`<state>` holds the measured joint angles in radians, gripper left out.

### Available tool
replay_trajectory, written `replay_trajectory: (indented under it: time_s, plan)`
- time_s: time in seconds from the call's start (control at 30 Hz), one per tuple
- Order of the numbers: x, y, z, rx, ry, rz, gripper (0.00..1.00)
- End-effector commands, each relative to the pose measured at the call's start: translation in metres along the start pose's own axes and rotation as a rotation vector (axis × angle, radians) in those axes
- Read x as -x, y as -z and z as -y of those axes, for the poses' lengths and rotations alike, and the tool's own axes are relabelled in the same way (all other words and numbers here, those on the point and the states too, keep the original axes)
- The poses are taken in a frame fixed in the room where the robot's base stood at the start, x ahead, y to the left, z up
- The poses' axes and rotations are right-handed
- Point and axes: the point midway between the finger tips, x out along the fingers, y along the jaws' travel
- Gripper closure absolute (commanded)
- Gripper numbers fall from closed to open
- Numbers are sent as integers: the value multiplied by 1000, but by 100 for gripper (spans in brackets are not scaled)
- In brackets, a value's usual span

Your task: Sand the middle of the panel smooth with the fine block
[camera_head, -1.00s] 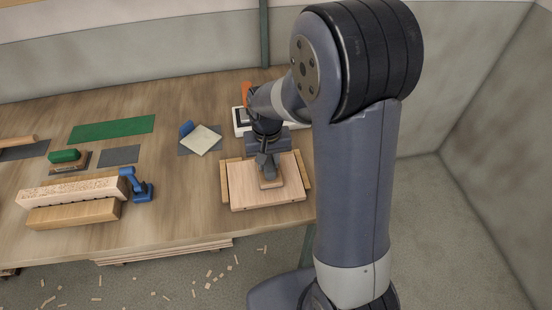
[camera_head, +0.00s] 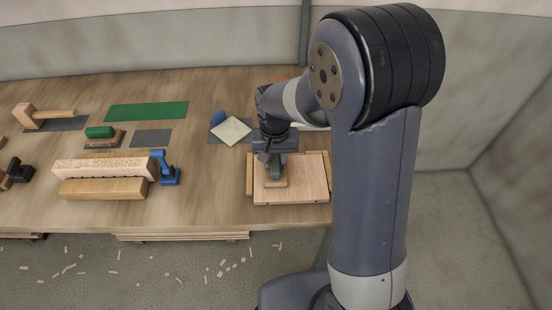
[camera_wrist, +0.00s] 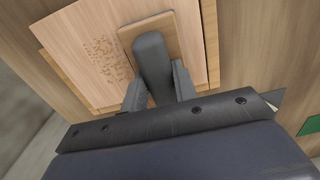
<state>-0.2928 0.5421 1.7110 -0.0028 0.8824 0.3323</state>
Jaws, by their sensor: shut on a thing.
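The pale wood panel (camera_head: 308,180) lies flat on the bench, with wood strips along its sides. It also shows in the wrist view (camera_wrist: 85,35), where a speckled brown patch (camera_wrist: 108,60) lies on it beside the block. My gripper (camera_head: 272,158) is shut on the dark grey handle (camera_wrist: 150,55) of a sanding block. The block's tan base (camera_head: 276,183) is over the left part of the panel and looks to rest on it. In the wrist view my fingers (camera_wrist: 158,88) sit either side of the handle. The block's underside is hidden.
A green-handled block (camera_head: 100,132) stands at the left on a dark mat. A speckled beam (camera_head: 100,168), a blue clamp (camera_head: 168,176) and a pale square sheet (camera_head: 231,131) are left of the panel. A mallet (camera_head: 30,116) lies far left. My arm hides the bench's right end.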

Motion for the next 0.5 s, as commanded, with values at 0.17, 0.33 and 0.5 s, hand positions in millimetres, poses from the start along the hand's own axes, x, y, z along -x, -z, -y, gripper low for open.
replay_trajectory:
  time_s: [0.17,0.33,0.5]
  plan:
    - [13,0,0,0,0,-1,100]
    - [27,1,0,0,1,-2,100]
    - [41,1,0,0,1,-2,100]
